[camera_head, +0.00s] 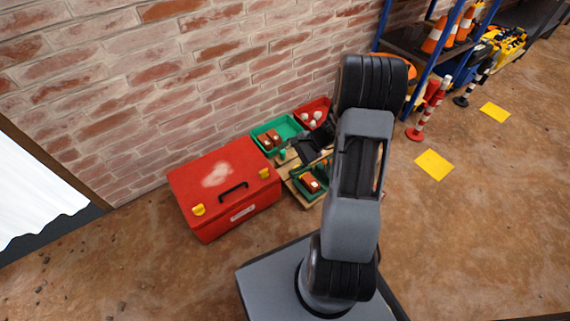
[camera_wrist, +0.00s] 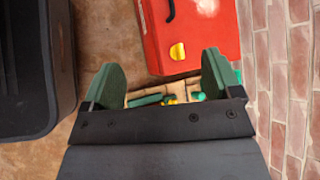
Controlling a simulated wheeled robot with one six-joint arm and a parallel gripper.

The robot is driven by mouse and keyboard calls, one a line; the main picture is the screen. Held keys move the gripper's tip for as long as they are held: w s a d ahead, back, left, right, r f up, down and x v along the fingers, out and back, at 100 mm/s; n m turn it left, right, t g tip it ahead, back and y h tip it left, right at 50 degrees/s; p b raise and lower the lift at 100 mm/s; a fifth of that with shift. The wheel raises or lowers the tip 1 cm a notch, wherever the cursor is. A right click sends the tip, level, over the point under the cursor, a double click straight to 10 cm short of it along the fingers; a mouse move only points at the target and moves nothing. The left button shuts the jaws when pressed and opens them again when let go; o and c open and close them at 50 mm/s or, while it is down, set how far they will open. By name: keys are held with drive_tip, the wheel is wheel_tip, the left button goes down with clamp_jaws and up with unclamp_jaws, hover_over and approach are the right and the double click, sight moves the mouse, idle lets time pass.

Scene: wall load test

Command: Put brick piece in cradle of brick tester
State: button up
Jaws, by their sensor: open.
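Reddish-brown brick pieces (camera_head: 269,138) lie in a green bin (camera_head: 287,127) by the brick wall. A second green holder (camera_head: 299,189), nearer to me, has an orange-brown piece (camera_head: 310,182) with a pale spot in it. I cannot tell whether this holder is the tester's cradle. My gripper (camera_head: 312,143) is above the wooden pallet, beside the bins and partly hidden by my arm. In the wrist view my gripper (camera_wrist: 162,78) is open, its green fingers wide apart, with nothing held between them. Parts of green and yellow things show low between the fingers.
A red toolbox (camera_head: 222,181) with a black handle stands left of the pallet (camera_head: 284,166). A red bin (camera_head: 313,112) with pale round pieces is behind. A blue-framed shelf (camera_head: 424,74), cones and posts stand at the right. Yellow floor squares (camera_head: 434,164) lie on open floor.

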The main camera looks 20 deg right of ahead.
drive_tip(key=s+a+r+n+h, duration=0.4)
drive_tip(key=s+r+n, duration=0.2)
drive_tip(key=r+n, duration=0.1)
drive_tip(key=s+a+r+n+h, duration=0.4)
drive_tip(key=s+r+n, duration=0.3)
drive_tip(key=r, duration=0.2)
drive_tip(key=shift+n+h, duration=0.3)
drive_tip(key=shift+h, duration=0.4)
drive_tip(key=shift+a+r, duration=0.1)
